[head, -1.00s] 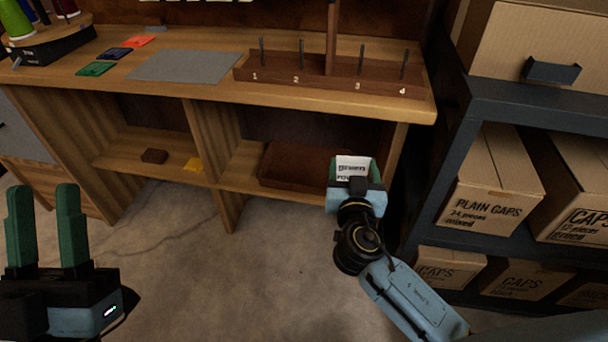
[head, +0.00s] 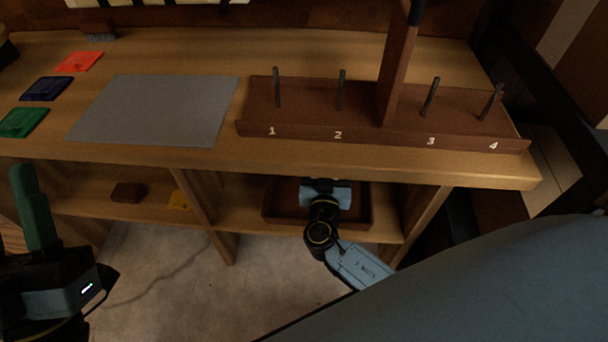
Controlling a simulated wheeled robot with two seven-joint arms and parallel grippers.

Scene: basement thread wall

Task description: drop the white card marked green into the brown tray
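The brown tray (head: 357,217) sits on the lower shelf, under the right part of the worktop. My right gripper (head: 326,190) is over the tray, in the shelf opening below the worktop's front edge. Its body and wrist hide its fingertips, so I cannot tell whether it is open or shut. The white card is not visible now; a second ago its printed white face showed between the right gripper's fingers. My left gripper (head: 30,205) is at the lower left, away from the shelf. One green finger shows, standing apart with nothing against it; the other is out of frame.
The worktop holds a grey mat (head: 158,110), a numbered peg rack (head: 390,127), and green (head: 24,122), blue (head: 46,88) and orange (head: 80,61) cards. A brown block (head: 128,192) and a yellow piece (head: 178,200) lie on the left lower shelf. A divider (head: 205,205) separates the bays.

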